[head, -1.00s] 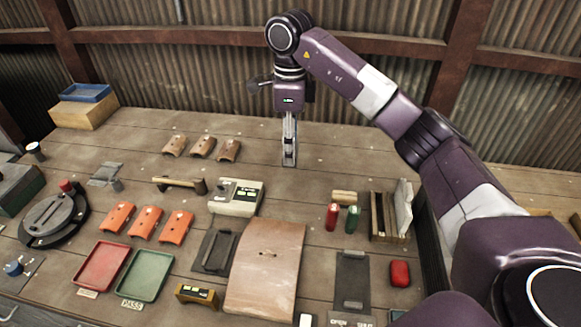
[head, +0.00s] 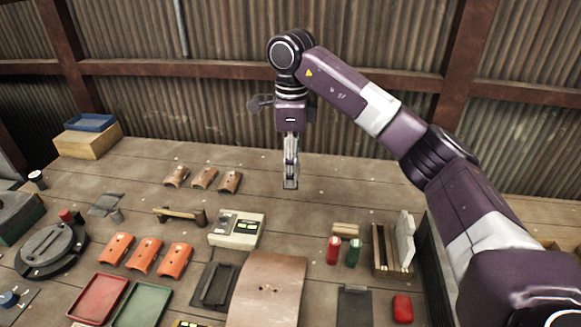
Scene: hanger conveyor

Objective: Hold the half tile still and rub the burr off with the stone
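My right gripper (head: 291,180) hangs down over the back middle of the bench, empty, with its narrow fingers close together. Whether they are open or shut is unclear. My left gripper is not in view. I cannot pick out the half tile or its burr for certain. Whole tiles show as a brown row (head: 203,178) and an orange row (head: 145,254) at the left. A large curved tan piece (head: 268,283) lies at the front middle. A dark block lies in a dark tray (head: 212,287) beside it; I cannot tell if it is the stone.
A beige device (head: 236,230) and a wooden-handled tool (head: 180,215) lie mid-bench. Red (head: 333,250) and green (head: 353,253) bottles and a wooden rack (head: 390,255) stand right. Red (head: 98,298) and green (head: 143,306) trays lie front left. The bench's back right is clear.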

